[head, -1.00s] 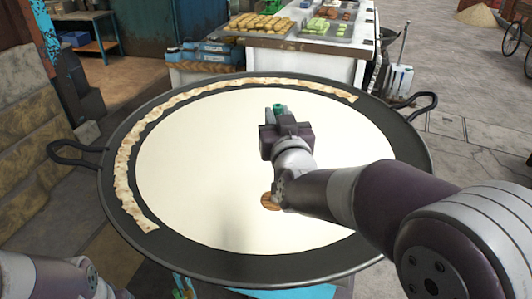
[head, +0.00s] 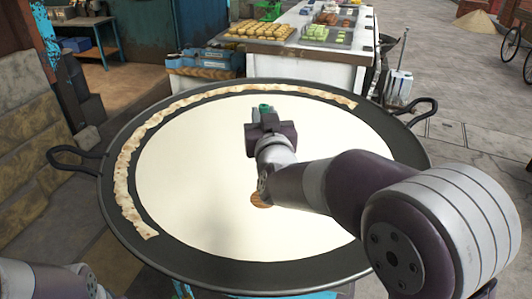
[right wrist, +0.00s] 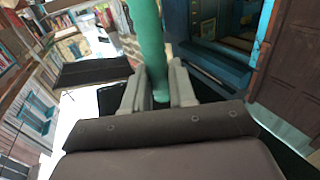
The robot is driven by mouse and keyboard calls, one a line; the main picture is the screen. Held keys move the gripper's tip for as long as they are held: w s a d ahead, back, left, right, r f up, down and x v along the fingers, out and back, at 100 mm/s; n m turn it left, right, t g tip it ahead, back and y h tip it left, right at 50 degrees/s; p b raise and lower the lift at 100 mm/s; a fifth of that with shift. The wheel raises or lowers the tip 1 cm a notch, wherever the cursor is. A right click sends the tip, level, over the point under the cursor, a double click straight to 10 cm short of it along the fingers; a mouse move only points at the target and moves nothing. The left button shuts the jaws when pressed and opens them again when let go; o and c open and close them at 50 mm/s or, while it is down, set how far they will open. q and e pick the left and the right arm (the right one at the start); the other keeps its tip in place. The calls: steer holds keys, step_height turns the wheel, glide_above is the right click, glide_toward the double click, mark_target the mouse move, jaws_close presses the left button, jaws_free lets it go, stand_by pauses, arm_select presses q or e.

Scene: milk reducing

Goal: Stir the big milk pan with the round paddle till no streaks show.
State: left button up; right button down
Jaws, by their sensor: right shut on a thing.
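The big milk pan (head: 112,190) is wide, dark and round, with a loop handle at each side. Pale cream milk (head: 200,170) fills its middle and looks even, with no streaks that I can make out. My right gripper (head: 265,112) is over the far middle of the milk, shut on the green handle of the paddle (right wrist: 150,35). The handle stands between both fingers in the right wrist view. A round wooden part of the paddle (head: 260,201) shows below my forearm, at the milk; the rest is hidden by my arm. Only my left forearm shows, at bottom left.
A pale, browned crust strip (head: 124,160) curves along the pan's left and far rim. Behind the pan stands a white counter (head: 310,62) with trays of food. A loop handle (head: 75,158) sticks out at left. Stone blocks (head: 35,150) stand further left.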

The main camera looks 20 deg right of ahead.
steer(key=shift+w+a, duration=0.5)
steer(key=shift+a, duration=0.25)
steer(key=shift+r, duration=0.1)
step_height(320, 180, up, 8)
steer(key=p, duration=0.7)
steer(key=shift+r, duration=0.15)
